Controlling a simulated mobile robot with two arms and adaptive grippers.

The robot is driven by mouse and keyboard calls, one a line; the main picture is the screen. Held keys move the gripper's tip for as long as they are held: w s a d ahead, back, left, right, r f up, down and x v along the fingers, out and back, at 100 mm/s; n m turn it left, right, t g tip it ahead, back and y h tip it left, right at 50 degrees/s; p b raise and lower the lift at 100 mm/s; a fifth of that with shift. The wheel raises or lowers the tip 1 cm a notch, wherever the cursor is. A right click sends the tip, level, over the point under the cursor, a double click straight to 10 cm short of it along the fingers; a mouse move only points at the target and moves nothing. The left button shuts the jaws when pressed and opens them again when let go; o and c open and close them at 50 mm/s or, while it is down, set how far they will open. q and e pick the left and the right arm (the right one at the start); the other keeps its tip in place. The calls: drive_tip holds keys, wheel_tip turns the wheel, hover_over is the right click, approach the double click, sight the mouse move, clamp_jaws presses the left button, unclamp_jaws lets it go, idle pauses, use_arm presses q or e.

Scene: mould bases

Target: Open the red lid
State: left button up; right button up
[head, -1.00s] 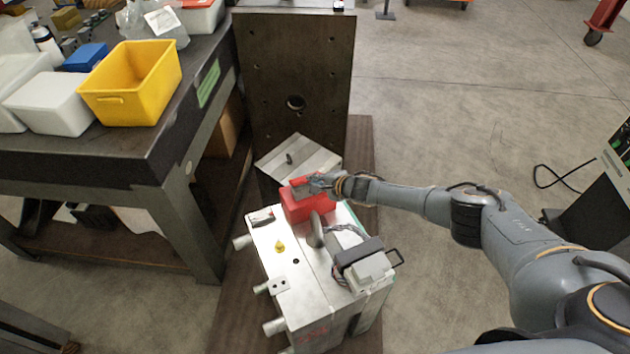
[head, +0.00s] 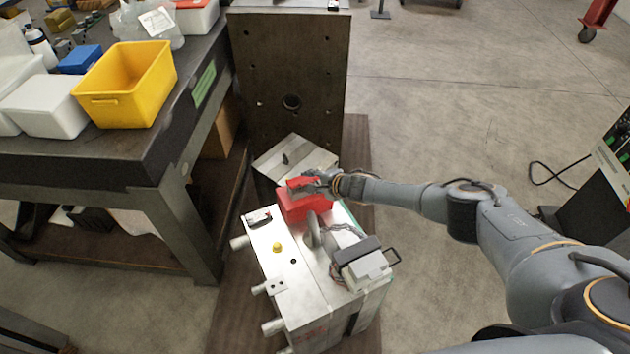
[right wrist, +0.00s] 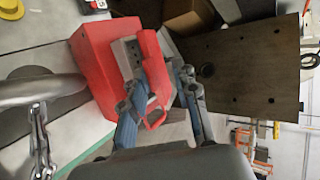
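A small red box (head: 298,208) sits on top of the metal mould base (head: 290,265). Its red lid (head: 301,183) stands tilted up from the box. The right wrist view shows the lid (right wrist: 154,72) apart from the box (right wrist: 92,62), with a grey part between them. My right gripper (head: 318,180) is at the lid's right side in the head view. In the wrist view its fingers (right wrist: 164,84) are spread, one on each side of the lid; firm contact cannot be made out. My left gripper is not in view.
A lifting ring (head: 313,232) and a grey connector block (head: 362,265) rise from the mould beside the red box. A tall dark plate (head: 292,60) stands behind. A workbench with a yellow bin (head: 128,88) is at left. The floor at right is mostly clear.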

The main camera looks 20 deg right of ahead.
drive_tip(key=shift+s+d+r, duration=0.1)
drive_tip(key=shift+s+d, duration=0.05)
drive_tip(key=shift+s, duration=0.2)
drive_tip(key=v, duration=1.1)
drive_tip(key=shift+r, duration=0.15)
drive_tip(key=shift+s, duration=0.1)
